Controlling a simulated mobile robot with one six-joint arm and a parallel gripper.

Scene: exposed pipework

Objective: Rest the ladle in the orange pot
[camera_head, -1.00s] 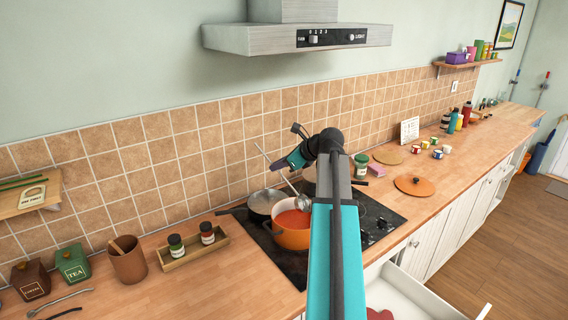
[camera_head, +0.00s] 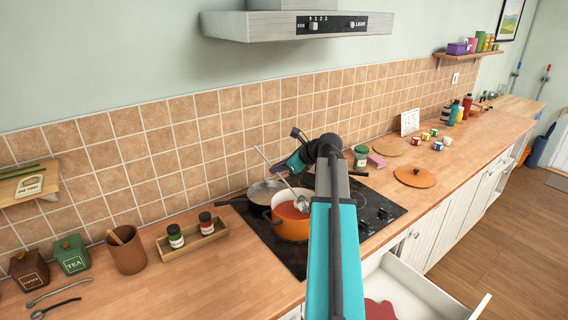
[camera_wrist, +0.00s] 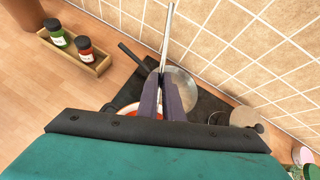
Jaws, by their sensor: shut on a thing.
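The orange pot (camera_head: 289,230), filled with red soup, stands on the black hob; in the wrist view a bit of its rim and soup (camera_wrist: 131,108) shows beside my fingers. My gripper (camera_head: 281,166) is above and behind the pot and shut on the handle of the metal ladle (camera_head: 264,156). The handle slants up to the left, and in the wrist view it rises from between the fingertips (camera_wrist: 161,78). The ladle's bowl end (camera_head: 302,204) is at the pot's opening; I cannot tell whether it touches the soup. My arm hides the pot's right side.
A grey pan (camera_head: 262,191) stands just behind the pot. A wooden tray with two spice jars (camera_head: 192,240) lies to the left. An orange lid (camera_head: 414,176) lies on the counter at right. An open drawer (camera_head: 405,290) juts out at front. The range hood (camera_head: 297,25) hangs above.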

